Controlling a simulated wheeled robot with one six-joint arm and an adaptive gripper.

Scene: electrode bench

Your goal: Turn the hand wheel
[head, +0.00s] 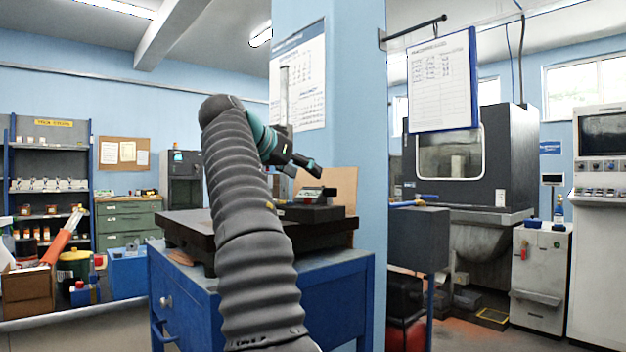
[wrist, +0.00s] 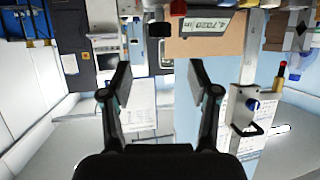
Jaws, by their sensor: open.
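My gripper (head: 304,166) is held above the dark surface plate (head: 190,226) on the blue cabinet, right of my arm's bend in the head view. In the wrist view my gripper (wrist: 160,76) shows two spread fingers with nothing between them. That view is upside down. A pale upright device with a blue round knob (wrist: 252,105) and a black loop stands to the right of the fingers, apart from them. The knob may be the hand wheel; I cannot be sure. In the head view the wheel cannot be made out; my arm covers part of the bench there.
A dark instrument (head: 312,207) sits on the plate below my gripper. A box with a digit display (wrist: 207,24) shows in the wrist view. A grey upright post (head: 284,92) rises behind my arm. A blue pillar (head: 372,140) and a hanging clipboard (head: 441,80) stand to the right.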

